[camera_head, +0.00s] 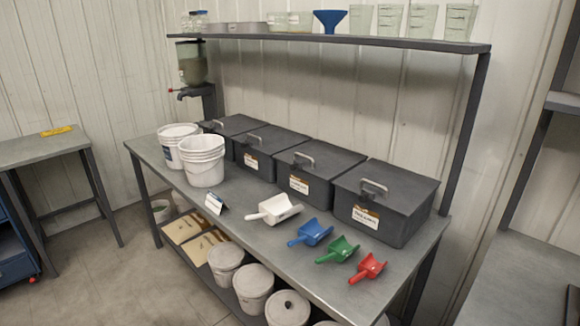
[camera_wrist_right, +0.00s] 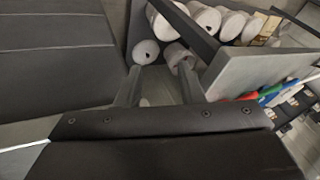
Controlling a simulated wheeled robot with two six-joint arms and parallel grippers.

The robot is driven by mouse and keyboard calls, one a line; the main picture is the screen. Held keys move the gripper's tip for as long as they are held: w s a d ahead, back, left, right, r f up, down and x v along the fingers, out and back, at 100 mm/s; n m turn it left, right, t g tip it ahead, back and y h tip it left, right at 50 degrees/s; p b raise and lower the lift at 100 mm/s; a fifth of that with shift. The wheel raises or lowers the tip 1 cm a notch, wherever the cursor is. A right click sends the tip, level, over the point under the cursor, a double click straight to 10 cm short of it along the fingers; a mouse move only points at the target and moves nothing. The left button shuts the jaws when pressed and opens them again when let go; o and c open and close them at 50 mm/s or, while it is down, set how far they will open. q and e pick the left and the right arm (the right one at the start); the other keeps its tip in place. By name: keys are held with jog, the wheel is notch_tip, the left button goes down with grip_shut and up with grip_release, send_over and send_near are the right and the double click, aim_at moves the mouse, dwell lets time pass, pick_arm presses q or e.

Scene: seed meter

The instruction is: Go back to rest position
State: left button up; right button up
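My right gripper (camera_wrist_right: 159,82) shows in the right wrist view. Its two fingers stand apart with nothing held between them. The workbench (camera_wrist_right: 240,68) and white lidded buckets (camera_wrist_right: 205,20) on its lower shelf lie beyond the fingers, apart from them. Neither of my arms shows in the head view, and my left gripper is in no view. In the head view the metal bench (camera_head: 240,226) holds a row of scoops: white (camera_head: 274,209), blue (camera_head: 311,232), green (camera_head: 338,249) and red (camera_head: 368,267).
Several dark lidded bins (camera_head: 388,201) line the back of the bench, with white buckets (camera_head: 203,160) at its left. A shelf (camera_head: 330,40) with containers and a blue funnel (camera_head: 330,20) runs above. A side table (camera_head: 40,148) stands left; floor (camera_head: 110,265) between is clear.

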jog(key=s+a+f+n+g+h, duration=0.1)
jog(key=s+f+n+h, duration=0.15)
jog(key=s, duration=0.55)
jog(key=s+f+n+g+h, duration=0.1)
jog(key=s+f+n, duration=0.25)
jog(key=s, duration=0.35)
notch_tip(320, 180, down, 24)
jog(key=d+g, duration=0.1)
jog(key=d, duration=0.1)
jog(key=s+a+f+g, duration=0.1)
jog(key=s+f, duration=1.3)
jog(key=f, duration=0.2)
jog(key=shift+s+a+y, duration=0.3)
jog(key=shift+s+y, duration=0.1)
jog(key=shift+y, duration=0.05)
jog(key=shift+w+a+f, duration=0.1)
